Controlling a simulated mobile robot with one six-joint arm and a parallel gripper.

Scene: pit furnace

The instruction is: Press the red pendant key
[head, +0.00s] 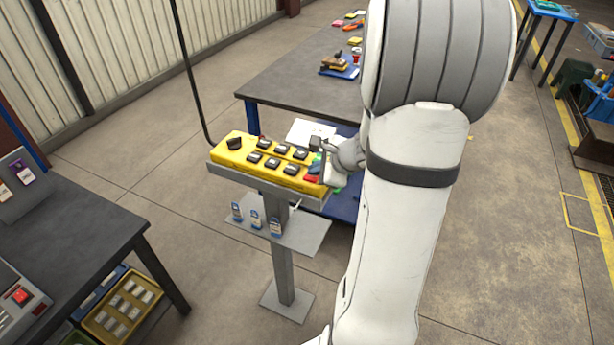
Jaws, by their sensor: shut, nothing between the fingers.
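The yellow pendant (278,169) lies on a grey stand with several black keys on its face. The red key (311,179) is at its right end, near the front edge. A green key and a blue key show beside it, partly covered. My gripper (325,168) is over the right end of the pendant, close to the red key. It is shut and empty, though its fingertips are small and partly hidden by my arm. I cannot tell whether it touches the red key.
A black cable (190,70) rises from the pendant's left end. The stand has a lower shelf (283,236) with tags. A dark workbench (300,80) stands behind. Another table (75,225) at the left holds a box with a red button (20,296).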

